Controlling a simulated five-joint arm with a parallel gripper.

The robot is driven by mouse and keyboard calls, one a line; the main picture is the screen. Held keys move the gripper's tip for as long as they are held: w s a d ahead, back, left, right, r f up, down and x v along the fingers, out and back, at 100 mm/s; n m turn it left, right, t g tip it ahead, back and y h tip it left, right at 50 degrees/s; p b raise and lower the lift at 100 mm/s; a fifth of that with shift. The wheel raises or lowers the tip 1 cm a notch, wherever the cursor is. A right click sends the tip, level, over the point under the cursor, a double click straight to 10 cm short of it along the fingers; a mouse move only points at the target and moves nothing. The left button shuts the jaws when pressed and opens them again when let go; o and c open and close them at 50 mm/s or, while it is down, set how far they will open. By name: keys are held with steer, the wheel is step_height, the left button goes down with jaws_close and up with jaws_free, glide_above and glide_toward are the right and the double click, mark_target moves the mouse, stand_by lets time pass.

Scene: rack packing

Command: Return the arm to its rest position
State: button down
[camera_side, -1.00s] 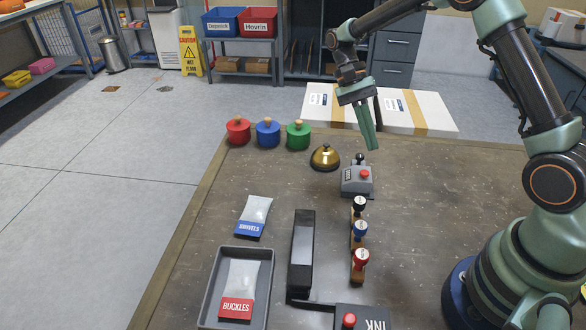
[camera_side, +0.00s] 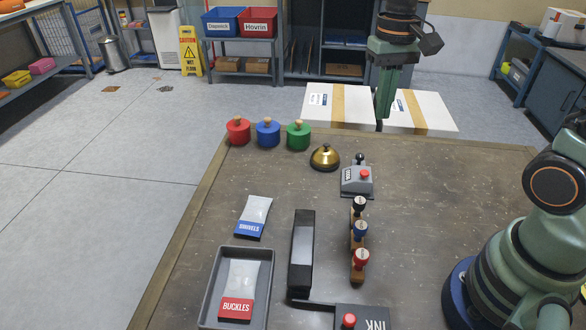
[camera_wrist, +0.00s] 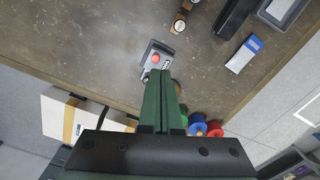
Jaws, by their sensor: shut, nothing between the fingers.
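My gripper (camera_side: 382,112) is raised above the far edge of the workbench (camera_side: 440,180) in the side view, with its fingers pointing down. White boxes (camera_side: 426,112) stand behind it. In the wrist view my gripper (camera_wrist: 161,73) shows its two green fingers together, with nothing between them. Beyond the fingertips lies the grey device with a red button (camera_wrist: 156,58), apart from them as seen in the side view (camera_side: 357,181).

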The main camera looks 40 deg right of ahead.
steer(key=shift+s+a+r+n+t, duration=0.3)
steer(key=shift+s+r+n+t, duration=0.1)
steer(key=shift+s+n+t, duration=0.5)
steer(key=shift+s+a+r+n+t, duration=0.25)
steer(key=shift+s+r+n+t, duration=0.35)
steer(key=shift+t, duration=0.45)
steer(key=shift+s+a+r+n+t, duration=0.3)
steer(key=shift+s+n+t, duration=0.4)
steer(key=shift+n+t, duration=0.25)
